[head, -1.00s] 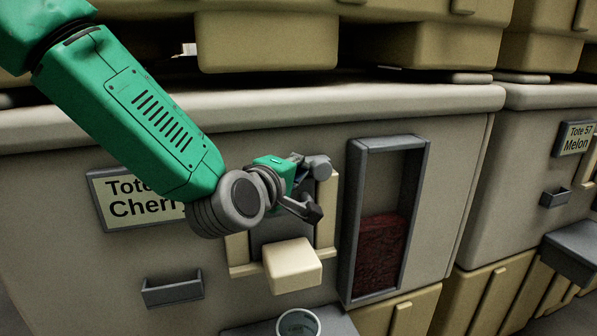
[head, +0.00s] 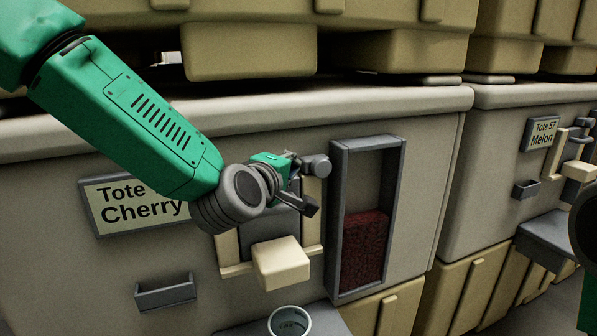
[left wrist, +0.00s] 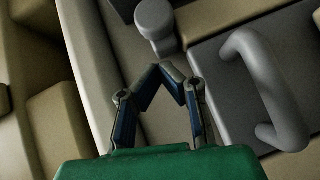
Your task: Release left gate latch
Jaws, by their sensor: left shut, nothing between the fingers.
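The left gate on the Cherry tote (head: 35,190) has a dark grey plate (head: 272,228) between cream rails, with a cream block (head: 281,262) low in front. A grey latch knob (head: 317,167) is at the upper right of this gate, over the right rail. It also shows at the top of the left wrist view (left wrist: 155,20). My left gripper (head: 311,207) is just below the knob in the head view. In the left wrist view its fingertips (left wrist: 168,72) meet, with nothing between them. I cannot tell whether they touch the latch. My right gripper is not in view.
A grey-framed window (head: 339,225) with dark red contents is right of the gate. A grey handle (left wrist: 265,85) is right of my fingers in the wrist view. A round cup (head: 289,321) stands below the gate. The Melon tote (head: 490,150) is at right.

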